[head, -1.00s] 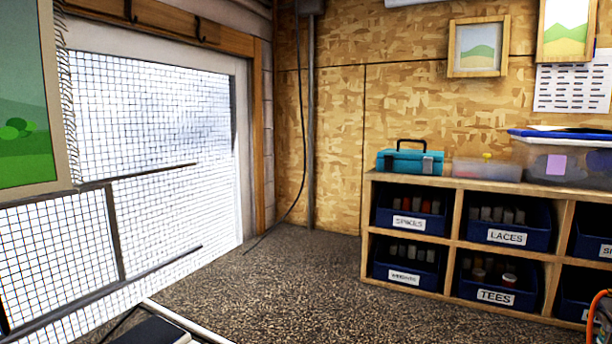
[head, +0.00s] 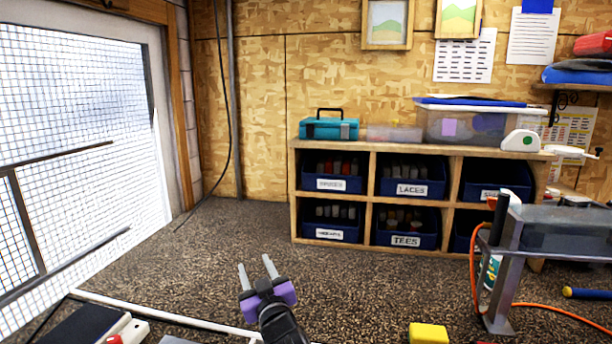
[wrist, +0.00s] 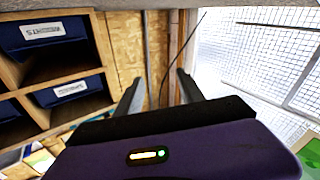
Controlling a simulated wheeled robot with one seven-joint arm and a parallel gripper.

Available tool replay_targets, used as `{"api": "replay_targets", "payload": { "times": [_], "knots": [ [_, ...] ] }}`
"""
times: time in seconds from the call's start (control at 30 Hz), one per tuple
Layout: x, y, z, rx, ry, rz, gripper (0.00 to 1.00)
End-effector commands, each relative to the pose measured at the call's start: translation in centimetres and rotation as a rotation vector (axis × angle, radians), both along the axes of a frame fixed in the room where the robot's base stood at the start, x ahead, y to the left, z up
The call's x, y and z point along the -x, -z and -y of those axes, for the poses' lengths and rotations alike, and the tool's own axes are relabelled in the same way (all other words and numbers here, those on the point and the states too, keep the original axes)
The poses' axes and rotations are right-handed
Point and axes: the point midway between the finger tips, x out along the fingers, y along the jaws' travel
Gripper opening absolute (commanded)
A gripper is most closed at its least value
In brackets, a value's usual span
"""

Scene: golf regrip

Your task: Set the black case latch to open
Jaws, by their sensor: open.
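My gripper (head: 257,272) shows at the lower middle of the head view, with purple parts and two grey fingers. The fingers are apart and nothing is between them; they also show in the wrist view (wrist: 160,90). A dark, flat-topped object (head: 75,327) is cut off at the lower left of the head view, left of my gripper and apart from it. I cannot tell whether it is the black case. No black case latch can be made out in either view.
A wooden cubby shelf (head: 366,198) with blue bins stands at the back wall, with a teal toolbox (head: 329,127) on top. A metal stand (head: 500,270) with an orange cord is at the right. A yellow block (head: 428,333) is at the bottom. The middle floor is clear.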

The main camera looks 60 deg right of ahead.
Motion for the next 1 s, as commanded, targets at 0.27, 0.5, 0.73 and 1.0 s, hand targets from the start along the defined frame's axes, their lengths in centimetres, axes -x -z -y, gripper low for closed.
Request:
{"api": "replay_targets", "payload": {
  "times": [0.27, 0.5, 0.73, 1.0],
  "knots": [
    [-4.8, -9.3, 9.8, -0.042, 0.215, 0.016, 0.45],
    [-5.7, -19.2, 17.5, -0.107, 0.409, 0.05, 0.45],
    [-4.3, -27.4, 22.4, -0.172, 0.555, 0.091, 0.45],
    [-3.4, -30.3, 24.2, -0.198, 0.61, 0.106, 0.45]
  ]
}}
